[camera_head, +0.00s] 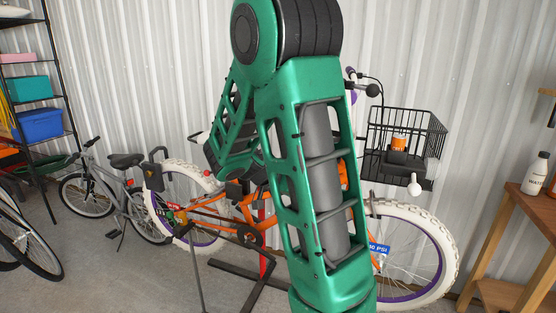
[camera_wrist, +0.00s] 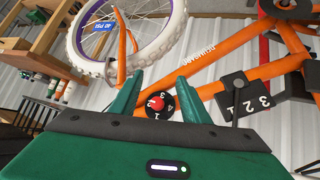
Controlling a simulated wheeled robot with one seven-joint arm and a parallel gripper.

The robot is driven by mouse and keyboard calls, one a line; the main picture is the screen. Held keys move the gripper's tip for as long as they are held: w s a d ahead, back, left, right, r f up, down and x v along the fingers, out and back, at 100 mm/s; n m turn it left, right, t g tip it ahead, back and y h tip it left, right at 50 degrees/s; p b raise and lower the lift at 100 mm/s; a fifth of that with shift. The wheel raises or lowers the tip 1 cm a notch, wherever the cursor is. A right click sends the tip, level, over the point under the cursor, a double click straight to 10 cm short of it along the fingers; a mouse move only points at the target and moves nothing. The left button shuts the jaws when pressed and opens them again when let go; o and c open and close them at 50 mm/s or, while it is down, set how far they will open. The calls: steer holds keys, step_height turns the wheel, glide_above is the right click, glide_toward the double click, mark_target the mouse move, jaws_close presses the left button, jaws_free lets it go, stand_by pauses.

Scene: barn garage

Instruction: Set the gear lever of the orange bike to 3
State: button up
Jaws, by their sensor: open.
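The orange bike (camera_head: 205,201) stands behind my arm, which hides its middle. In the wrist view its orange frame (camera_wrist: 215,60) runs across the top. A black plate (camera_wrist: 257,86) marked 3, 2, 1 is at the right, with a thin dark lever (camera_wrist: 235,118) at its left end, near the 1; its exact setting is hard to tell. A round black dial (camera_wrist: 170,104) with numbers and a red centre shows between my fingers. My gripper (camera_wrist: 160,77) is open and empty, left of the lever and apart from it. The head view hides my gripper.
A wire basket (camera_head: 430,130) holding an orange can is over the white front tyre (camera_head: 440,235). A wooden bench (camera_head: 515,210) with bottles stands at the right. A grey bike (camera_head: 98,183) and a shelf (camera_head: 38,95) are at the left. A corrugated wall is close behind.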

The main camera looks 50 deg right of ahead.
steer(key=w+d+r+m+t+h, duration=0.15)
steer(key=w+h, duration=0.25)
steer(key=w, duration=0.5)
steer(key=w+r+t+h, duration=0.3)
steer(key=w+h, duration=0.1)
steer(key=w, duration=0.4)
steer(key=x, duration=1)
steer(key=shift+f, duration=0.25)
steer(key=shift+c, duration=0.7)
